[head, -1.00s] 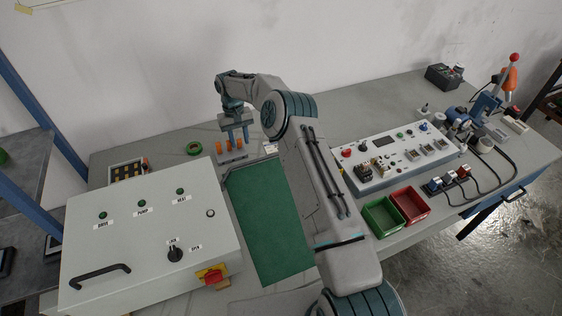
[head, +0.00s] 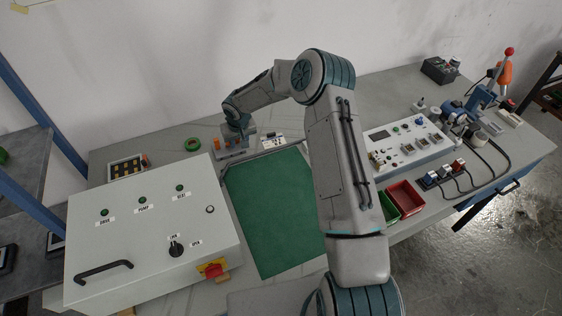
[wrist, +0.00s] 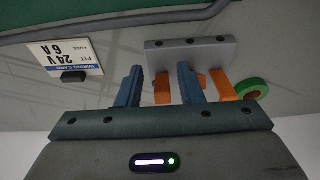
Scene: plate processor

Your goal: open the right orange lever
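Orange levers stand on a grey block (wrist: 215,52), which also shows in the head view (head: 240,154). The wrist view is turned around relative to the head view, so the right orange lever (wrist: 162,88) is the leftmost there, nearest the white label. My gripper (wrist: 159,78) is open, its two blue-grey fingers on either side of this lever with visible gaps. Other orange levers (wrist: 222,88) lie right of the right finger, which partly hides them. In the head view my gripper (head: 238,138) is low at the block and hides most levers; one left lever (head: 217,145) shows.
A white 24V 6A label card (wrist: 65,58) and a green tape roll (wrist: 258,90) flank the block. The green mat (head: 270,215) is clear. A grey control box (head: 150,225) stands front left; a white panel (head: 410,150) and red bin (head: 406,198) are right.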

